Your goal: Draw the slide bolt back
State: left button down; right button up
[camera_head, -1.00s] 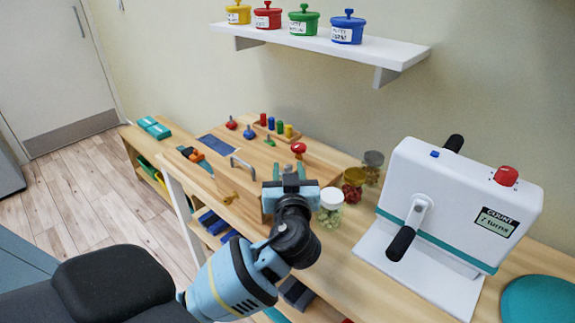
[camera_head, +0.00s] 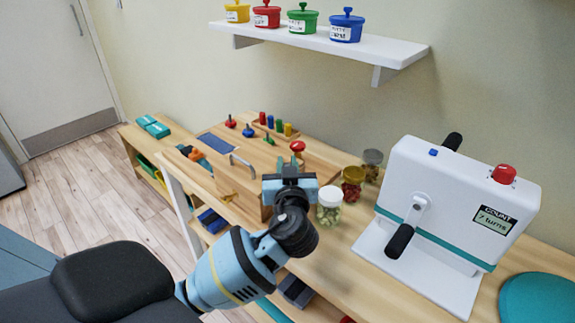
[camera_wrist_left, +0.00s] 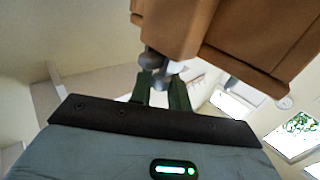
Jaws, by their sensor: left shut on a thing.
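The slide bolt shows in the left wrist view as a small grey metal knob (camera_wrist_left: 153,62) at the lower edge of a brown wooden board (camera_wrist_left: 205,35). My left gripper (camera_wrist_left: 164,92) is shut on this knob, with its dark green fingers around it. In the head view my left gripper (camera_head: 288,172) is at the front of the wooden activity board (camera_head: 318,158) on the bench. My own wrist hides the bolt and the fingertips there, so how far the bolt is drawn cannot be told. My right gripper is not in view.
A jar with a white lid (camera_head: 329,205) stands close to the right of my gripper, with other jars (camera_head: 353,183) behind. A white crank machine (camera_head: 455,205) stands further right. Pegs and knobs (camera_head: 270,124) stand on the board. A shelf (camera_head: 320,42) hangs above.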

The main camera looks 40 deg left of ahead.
pick_arm(q)
jog(key=shift+d+f, duration=0.15)
jog(key=shift+d, duration=0.4)
jog(key=shift+s+d+b, duration=0.15)
jog(key=shift+d+b, duration=0.15)
jog(key=shift+d, duration=0.7)
jog(key=c, duration=1.4)
grip_release()
jog(key=shift+d, duration=0.15)
